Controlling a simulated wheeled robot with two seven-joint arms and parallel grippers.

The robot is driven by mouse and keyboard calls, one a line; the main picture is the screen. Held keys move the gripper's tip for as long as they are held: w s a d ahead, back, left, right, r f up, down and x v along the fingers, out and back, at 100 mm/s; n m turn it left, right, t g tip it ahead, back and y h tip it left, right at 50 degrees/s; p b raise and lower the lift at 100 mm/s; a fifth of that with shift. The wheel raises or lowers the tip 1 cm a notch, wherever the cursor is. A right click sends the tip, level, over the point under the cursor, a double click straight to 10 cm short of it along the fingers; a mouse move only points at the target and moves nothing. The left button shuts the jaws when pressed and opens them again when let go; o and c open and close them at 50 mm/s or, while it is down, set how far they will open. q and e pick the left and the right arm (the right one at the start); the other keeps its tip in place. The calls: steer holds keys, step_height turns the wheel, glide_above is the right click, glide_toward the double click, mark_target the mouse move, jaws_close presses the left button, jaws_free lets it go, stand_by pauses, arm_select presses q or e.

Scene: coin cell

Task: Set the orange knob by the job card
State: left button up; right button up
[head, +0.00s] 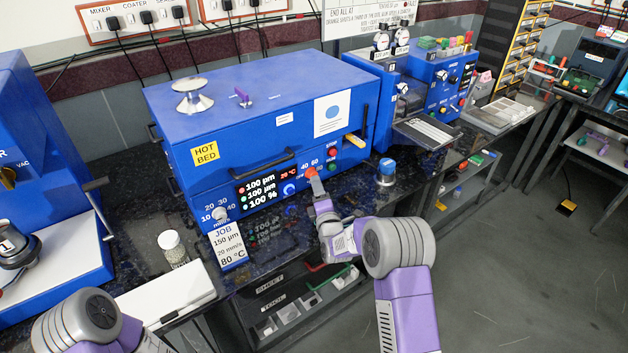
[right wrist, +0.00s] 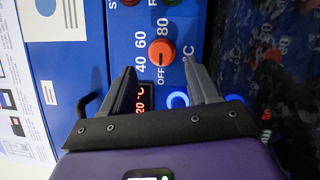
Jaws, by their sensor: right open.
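The orange knob (head: 311,172) is on the front panel of the blue hot-bed machine (head: 265,110). In the right wrist view the knob (right wrist: 161,52) has OFF, 40, 60 and 80 around it, and its faint mark seems to point at OFF. My right gripper (head: 316,186) is open in front of the knob; its fingertips (right wrist: 161,76) lie on either side below it, apparently apart from it. The job card (head: 228,245) hangs at the panel's lower left and reads 150 µm, 20 mm/s, 80 °C. My left arm shows at bottom left, its gripper out of frame.
The panel display (head: 263,189) reads 100 µm, 100 µm, 100 % and 20 °C. A white knob (head: 220,213) is above the card. A blue-lidded jar (head: 386,172) stands right of the machine and a white-lidded jar (head: 172,246) stands left.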

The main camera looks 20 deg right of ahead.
mark_target(312, 175)
steer(key=shift+w+d+r+b, duration=0.1)
steer(key=shift+w+b, duration=0.35)
steer(key=shift+w, duration=1.9)
steer(key=c, duration=1)
steer(key=shift+c, duration=0.2)
